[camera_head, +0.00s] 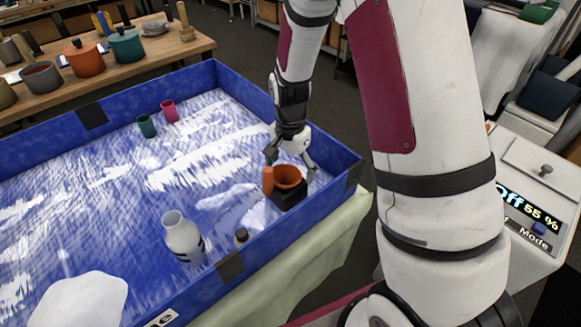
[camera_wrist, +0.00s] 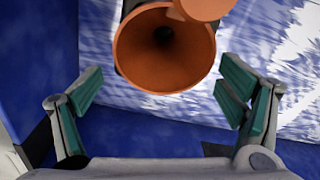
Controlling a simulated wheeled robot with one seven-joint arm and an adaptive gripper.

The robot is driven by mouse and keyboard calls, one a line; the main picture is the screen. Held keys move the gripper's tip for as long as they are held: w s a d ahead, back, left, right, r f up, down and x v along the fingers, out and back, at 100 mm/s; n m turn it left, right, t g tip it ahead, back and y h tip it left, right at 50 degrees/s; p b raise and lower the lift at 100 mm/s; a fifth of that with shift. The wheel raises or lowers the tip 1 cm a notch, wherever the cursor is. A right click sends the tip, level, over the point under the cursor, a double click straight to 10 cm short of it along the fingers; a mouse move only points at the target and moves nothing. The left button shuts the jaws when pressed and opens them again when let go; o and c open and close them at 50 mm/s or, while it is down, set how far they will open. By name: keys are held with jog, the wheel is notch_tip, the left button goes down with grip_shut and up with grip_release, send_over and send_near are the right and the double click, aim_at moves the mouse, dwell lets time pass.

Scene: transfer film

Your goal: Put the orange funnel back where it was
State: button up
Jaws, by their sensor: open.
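The orange funnel (camera_head: 290,178) sits mouth up on a black block (camera_head: 291,196) inside the blue-walled bin, near its right corner. In the wrist view I look into the wide mouth of the funnel (camera_wrist: 143,62), with its dark hole at the middle. My gripper (camera_head: 291,165) is open just above and behind the funnel, its fingers spread to either side. In the wrist view the green-padded fingers of my gripper (camera_wrist: 160,95) stand apart with nothing between the tips; the funnel lies beyond them.
An orange cylinder (camera_head: 268,180) stands close beside the funnel. Green (camera_head: 147,126) and pink (camera_head: 170,111) cups stand at the back. The bin's middle is clear.

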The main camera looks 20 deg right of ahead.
aim_at(290, 172)
notch_tip(290, 172, up, 12)
jog(key=s+a+r+n+t, duration=0.15)
jog(key=s+r+n, duration=0.35)
jog(key=s+r, duration=0.65)
jog(key=s+r+n+t, duration=0.1)
jog(key=s+r+n, duration=0.2)
jog(key=s, duration=1.1)
jog(key=n, duration=0.3)
jog(key=shift+s+t+p, duration=0.25)
jog(key=shift+t+p, duration=0.1)
notch_tip(290, 172, up, 4)
jog(key=p, duration=0.2)
jog(key=shift+f+t+p, duration=0.15)
jog(key=shift+t+p, duration=0.25)
